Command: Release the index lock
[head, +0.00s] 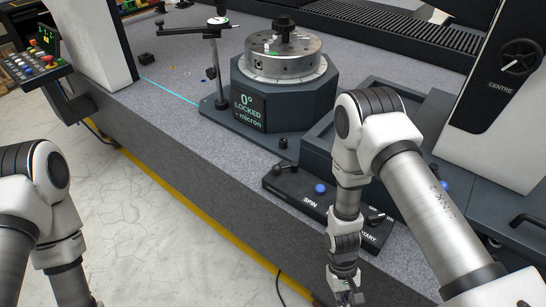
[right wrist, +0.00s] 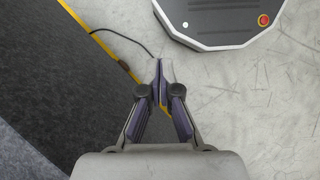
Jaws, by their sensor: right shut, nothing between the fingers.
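The round steel rotary table (head: 284,57) sits on a dark octagonal housing (head: 305,95) on the granite bed. A screen (head: 248,108) on the housing reads "0° LOCKED - micron". A small black knob (head: 283,143) stands on the base plate in front of it; I cannot tell whether this is the index lock. My right gripper (head: 346,296) points down beyond the bed's front edge, well below the table, and is partly cut off by the frame. The right wrist view shows its fingers (right wrist: 160,72) shut and empty above the floor. My left gripper is out of frame.
A post with a horizontal arm (head: 213,60) stands left of the rotary table. A black cable (right wrist: 125,38) runs over the floor beside the yellow line.

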